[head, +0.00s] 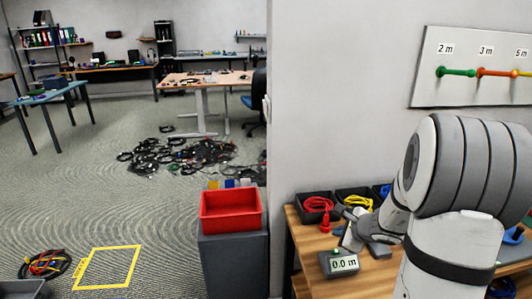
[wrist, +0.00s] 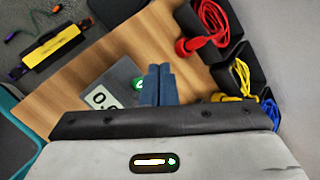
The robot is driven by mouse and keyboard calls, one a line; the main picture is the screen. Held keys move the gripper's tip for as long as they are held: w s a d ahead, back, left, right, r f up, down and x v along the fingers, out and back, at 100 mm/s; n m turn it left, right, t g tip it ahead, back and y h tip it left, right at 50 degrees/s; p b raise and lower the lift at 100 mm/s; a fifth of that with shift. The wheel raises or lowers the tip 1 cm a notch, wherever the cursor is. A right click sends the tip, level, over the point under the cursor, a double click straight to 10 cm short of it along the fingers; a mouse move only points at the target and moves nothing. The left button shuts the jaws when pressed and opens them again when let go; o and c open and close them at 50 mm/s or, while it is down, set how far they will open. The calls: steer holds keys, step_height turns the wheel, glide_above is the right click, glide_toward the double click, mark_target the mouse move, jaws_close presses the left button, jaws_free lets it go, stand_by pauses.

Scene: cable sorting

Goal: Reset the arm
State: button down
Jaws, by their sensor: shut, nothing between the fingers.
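My gripper (wrist: 158,72) is shut and empty in the wrist view, its two dark fingers pressed together. It hangs over a wooden bench (wrist: 77,103) beside a grey length meter (wrist: 121,78). The gripper hides part of the meter. In the head view the meter (head: 343,264) reads 0.0 m, and my arm (head: 455,165) reaches over the bench from the right.
Black bins hold red cable (head: 317,204), yellow cable (head: 358,201) and blue cable (wrist: 270,112). A red crate (head: 231,210) stands on a grey cabinet left of the bench. A pegboard (head: 472,66) hangs on the wall. Tangled cables (head: 180,157) lie on the floor.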

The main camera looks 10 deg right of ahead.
steer(key=s+a+r+n+g+y+p, duration=0.1)
steer(key=s+a+r+n+g, duration=0.1)
steer(key=s+a+r+n, duration=0.35)
steer(key=s+a+r+n+g+y, duration=0.1)
steer(key=s+a+r+n+g, duration=0.15)
steer(key=s+a+n, duration=0.5)
steer(key=s+r+n+g+h+p, duration=0.1)
steer(key=s+r+n+h, duration=0.3)
steer(key=s+n, duration=0.6)
steer(key=shift+s+a+g+h+p, duration=0.3)
steer(key=shift+s+a+g, duration=0.1)
steer(key=shift+s, duration=0.4)
